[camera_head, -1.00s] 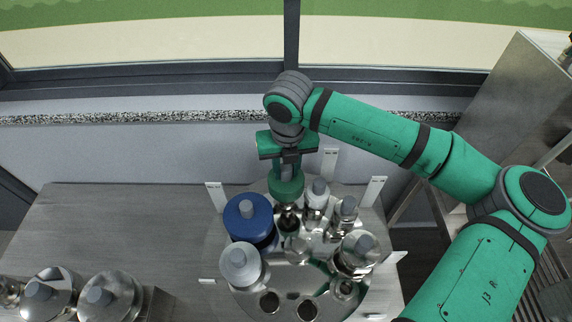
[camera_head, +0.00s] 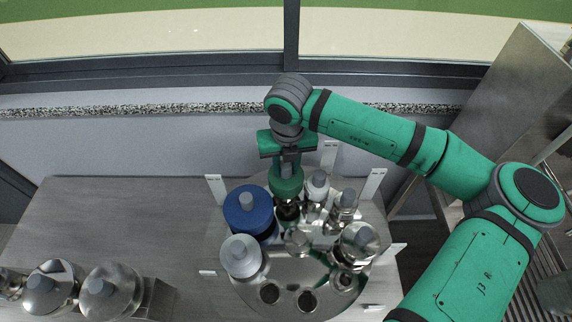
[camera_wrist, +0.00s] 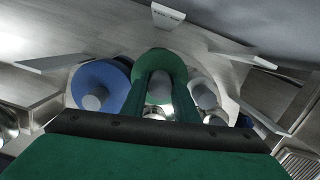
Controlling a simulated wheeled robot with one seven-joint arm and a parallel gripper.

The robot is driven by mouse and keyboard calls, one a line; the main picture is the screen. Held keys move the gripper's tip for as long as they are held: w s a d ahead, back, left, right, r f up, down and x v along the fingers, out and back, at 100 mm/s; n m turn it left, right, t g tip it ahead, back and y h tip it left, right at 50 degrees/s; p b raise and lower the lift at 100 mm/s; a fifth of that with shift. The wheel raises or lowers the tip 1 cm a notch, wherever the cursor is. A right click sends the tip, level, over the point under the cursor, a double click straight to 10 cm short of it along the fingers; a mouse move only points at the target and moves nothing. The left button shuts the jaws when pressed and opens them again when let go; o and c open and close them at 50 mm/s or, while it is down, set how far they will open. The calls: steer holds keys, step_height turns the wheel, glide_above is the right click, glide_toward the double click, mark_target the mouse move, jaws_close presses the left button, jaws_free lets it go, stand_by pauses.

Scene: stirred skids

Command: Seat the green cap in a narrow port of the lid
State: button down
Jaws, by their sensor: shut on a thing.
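My gripper (camera_head: 289,163) is shut on the green cap (camera_head: 286,181) at the far side of the round metal lid (camera_head: 290,272). The cap looks upright, and a dark shiny part shows just below it. Whether the cap touches the lid is hidden. In the wrist view my gripper's fingers (camera_wrist: 172,100) reach over the green cap (camera_wrist: 157,66), between the blue cap and a grey-topped piece. The lid's near part has dark round open ports, such as a left one (camera_head: 269,293) and a middle one (camera_head: 307,301). Any port under the cap is hidden.
A large blue cap (camera_head: 248,212) stands close left of the green cap, with a white cap (camera_head: 241,257) nearer. A small white cap (camera_head: 317,186) and metal caps (camera_head: 359,246) crowd the right. Upright white tabs (camera_head: 216,190) ring the lid. More metal caps (camera_head: 110,297) stand left; the counter between is clear.

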steer(key=shift+f, duration=1.7)
steer(key=c, duration=1.3)
jaws_free()
steer(key=shift+r, duration=0.1)
steer(key=r, duration=0.3)
steer(key=s+r, duration=0.1)
steer(key=r, duration=0.6)
steer(key=shift+s+d+r, duration=0.1)
steer(key=shift+s+r, duration=0.05)
steer(key=shift+r, duration=0.15)
